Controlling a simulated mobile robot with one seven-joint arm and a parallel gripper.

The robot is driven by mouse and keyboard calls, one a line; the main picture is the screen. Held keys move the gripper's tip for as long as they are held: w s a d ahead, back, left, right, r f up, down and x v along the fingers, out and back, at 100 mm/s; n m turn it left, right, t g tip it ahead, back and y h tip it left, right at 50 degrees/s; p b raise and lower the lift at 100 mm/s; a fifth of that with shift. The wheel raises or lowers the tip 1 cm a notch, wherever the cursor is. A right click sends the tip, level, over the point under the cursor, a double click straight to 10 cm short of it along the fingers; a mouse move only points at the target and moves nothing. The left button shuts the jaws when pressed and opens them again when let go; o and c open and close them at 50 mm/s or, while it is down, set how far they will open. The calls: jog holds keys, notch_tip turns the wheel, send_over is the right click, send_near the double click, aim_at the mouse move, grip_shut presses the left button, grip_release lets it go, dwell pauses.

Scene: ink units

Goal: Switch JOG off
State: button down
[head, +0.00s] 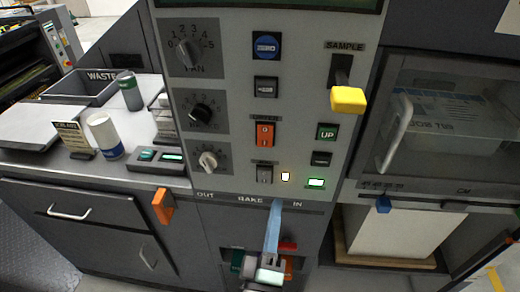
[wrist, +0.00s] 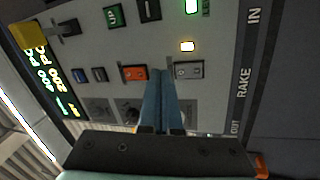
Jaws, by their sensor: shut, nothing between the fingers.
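A small grey rocker switch (head: 264,173) sits low on the panel, below the orange rocker; its label is too small to read surely as JOG. That lamp (head: 285,176) also glows in the head view. My gripper (head: 277,204) has blue fingers, shut and empty, in front of the panel's lower part. In the wrist view my gripper (wrist: 157,74) overlaps the gap between grey and orange rockers. Contact with the panel cannot be told.
The orange rocker (head: 265,134) is above the grey one. A yellow-handled SAMPLE lever (head: 347,99) juts out at upper right. An orange RAKE handle (head: 163,206) sticks out at lower left. Knobs (head: 208,160) line the panel's left. A green lamp (head: 316,183) is lit.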

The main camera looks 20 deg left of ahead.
aim_at(262, 173)
jog(key=s+a+f+n+g+p, duration=0.1)
jog(key=s+a+f+n+p, duration=0.1)
jog(key=s, duration=0.5)
jog(key=shift+f+n+g+y+p, duration=0.35)
jog(key=shift+f+n+p, duration=0.4)
jog(key=shift+p, duration=0.45)
jog(key=shift+r, duration=0.1)
jog(key=p+x, duration=0.2)
jog(key=x, duration=1.2)
jog(key=shift+r+p, duration=0.1)
jog(key=shift+p, duration=0.2)
jog(key=shift+w+r, duration=0.1)
jog(key=shift+w, duration=0.05)
jog(key=shift+r, duration=0.1)
